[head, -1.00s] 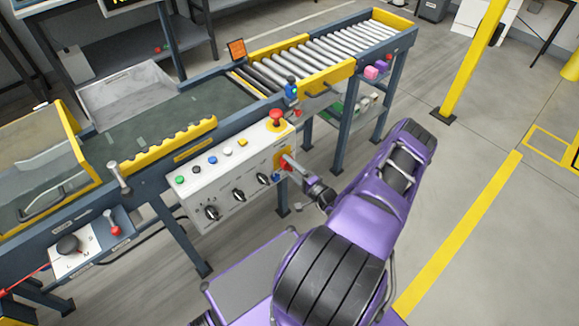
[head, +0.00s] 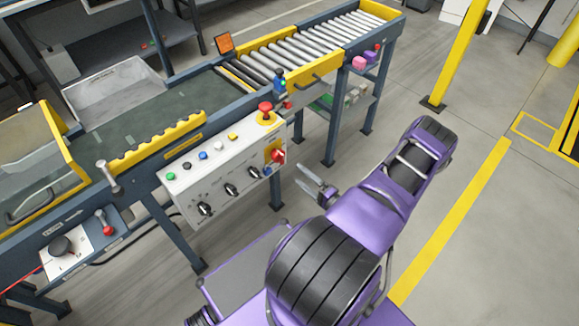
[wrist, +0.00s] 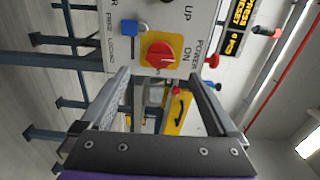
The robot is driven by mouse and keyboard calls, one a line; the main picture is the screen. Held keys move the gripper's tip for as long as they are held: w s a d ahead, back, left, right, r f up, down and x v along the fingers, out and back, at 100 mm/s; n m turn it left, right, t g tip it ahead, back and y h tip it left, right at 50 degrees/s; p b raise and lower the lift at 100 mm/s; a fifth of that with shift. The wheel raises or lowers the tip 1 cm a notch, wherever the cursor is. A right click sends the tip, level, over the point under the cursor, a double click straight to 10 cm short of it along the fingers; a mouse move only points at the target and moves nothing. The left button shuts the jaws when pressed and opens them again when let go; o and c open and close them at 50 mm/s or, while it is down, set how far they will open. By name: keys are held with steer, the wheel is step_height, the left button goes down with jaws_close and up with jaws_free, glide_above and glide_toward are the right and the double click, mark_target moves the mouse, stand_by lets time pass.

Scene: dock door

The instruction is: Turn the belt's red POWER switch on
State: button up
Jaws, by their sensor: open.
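The red POWER switch (head: 277,156) sits on a yellow plate at the right end of the white control panel (head: 215,170). In the wrist view the red switch (wrist: 161,54) shows whole, with "POWER" and "ON" lettering to its right. Its ridge seems to run sideways, toward the "ON" lettering, but it is small to read. My gripper (head: 304,178) is open and empty, apart from the panel, right of and below the switch. In the wrist view my gripper (wrist: 158,82) has its fingers spread below the switch, touching nothing.
A red mushroom button (head: 265,108) stands above the switch. A blue button (wrist: 133,28) is beside the plate. Several black knobs and coloured buttons fill the panel. The roller conveyor (head: 310,45) extends behind. Floor right of my arm is clear up to a yellow post (head: 462,50).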

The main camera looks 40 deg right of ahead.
steer(key=s, duration=0.7)
steer(key=shift+d, duration=0.25)
